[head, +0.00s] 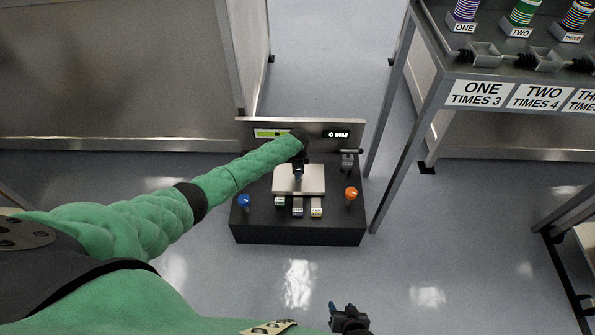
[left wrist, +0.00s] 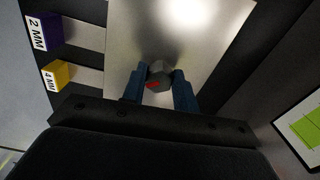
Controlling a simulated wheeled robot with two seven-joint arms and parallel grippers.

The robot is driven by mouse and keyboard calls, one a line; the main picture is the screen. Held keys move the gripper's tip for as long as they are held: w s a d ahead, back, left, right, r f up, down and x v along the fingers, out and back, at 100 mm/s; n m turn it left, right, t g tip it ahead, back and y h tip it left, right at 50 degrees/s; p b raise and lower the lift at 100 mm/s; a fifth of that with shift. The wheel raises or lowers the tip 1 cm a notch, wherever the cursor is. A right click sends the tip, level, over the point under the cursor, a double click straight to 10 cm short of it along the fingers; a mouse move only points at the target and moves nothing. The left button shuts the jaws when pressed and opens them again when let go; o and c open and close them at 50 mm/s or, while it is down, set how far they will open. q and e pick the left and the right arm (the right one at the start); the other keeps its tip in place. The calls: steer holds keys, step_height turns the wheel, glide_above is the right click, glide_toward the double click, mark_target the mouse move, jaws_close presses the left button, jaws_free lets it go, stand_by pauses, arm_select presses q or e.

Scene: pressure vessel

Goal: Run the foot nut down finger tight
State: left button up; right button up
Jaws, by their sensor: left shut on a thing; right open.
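The foot nut (left wrist: 160,73) is a grey nut with a red mark, seen in the left wrist view over a pale metal plate (left wrist: 185,30). My left gripper (left wrist: 160,85) is shut on it, with one blue finger on each side. In the head view my left gripper (head: 299,172) reaches down over the pale plate (head: 312,182) on the black bench unit, and the nut is hidden there. My right gripper (head: 348,316) is open and empty at the bottom of the head view, over the floor and apart from the unit.
The black unit (head: 290,236) carries a blue knob (head: 244,201), an orange knob (head: 351,193), and a back panel with a display reading 0 MM (head: 339,134). Small labelled blocks (head: 298,209) line its front. A grey shelf table (head: 455,75) with coloured spools stands right. Floor in front is clear.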

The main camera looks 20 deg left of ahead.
arm_select(q)
steer(key=shift+m, duration=0.5)
steer(key=o, duration=1)
steer(key=shift+r, duration=0.1)
